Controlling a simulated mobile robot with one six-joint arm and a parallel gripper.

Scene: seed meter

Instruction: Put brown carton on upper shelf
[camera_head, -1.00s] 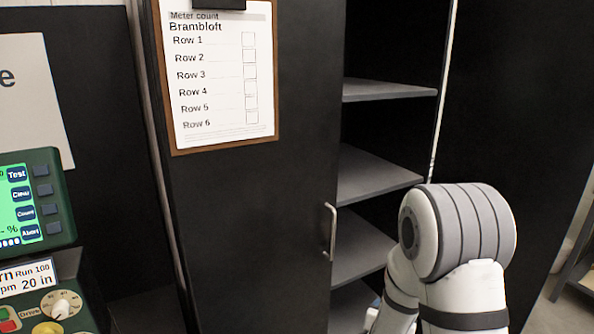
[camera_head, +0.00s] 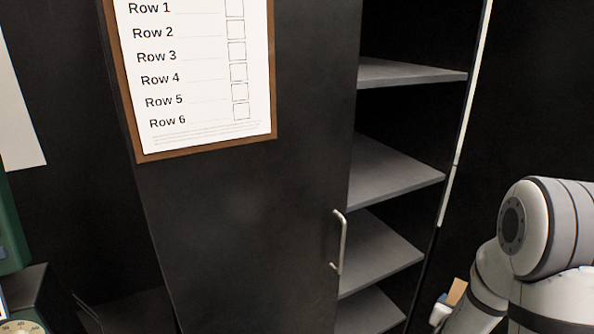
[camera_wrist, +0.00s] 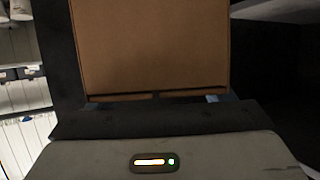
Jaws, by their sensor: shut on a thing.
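The brown carton (camera_wrist: 150,45) fills the upper middle of the wrist view, and my gripper (camera_wrist: 155,96) is shut on it. In the head view a small part of the carton (camera_head: 456,291) shows beside my arm at the lower right; most of it and the fingers are hidden there. The open cabinet has several grey shelves, and the highest one in view (camera_head: 402,72) looks empty where it shows. The carton is to the right of the cabinet opening in the head view and low, well below that shelf.
A lower shelf (camera_head: 390,172) and others below it look bare. A dark cabinet door with a metal handle (camera_head: 340,242) stands left of the opening, with a clipboard (camera_head: 195,75) on it. A pale upright edge (camera_head: 463,150) bounds the opening at right.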

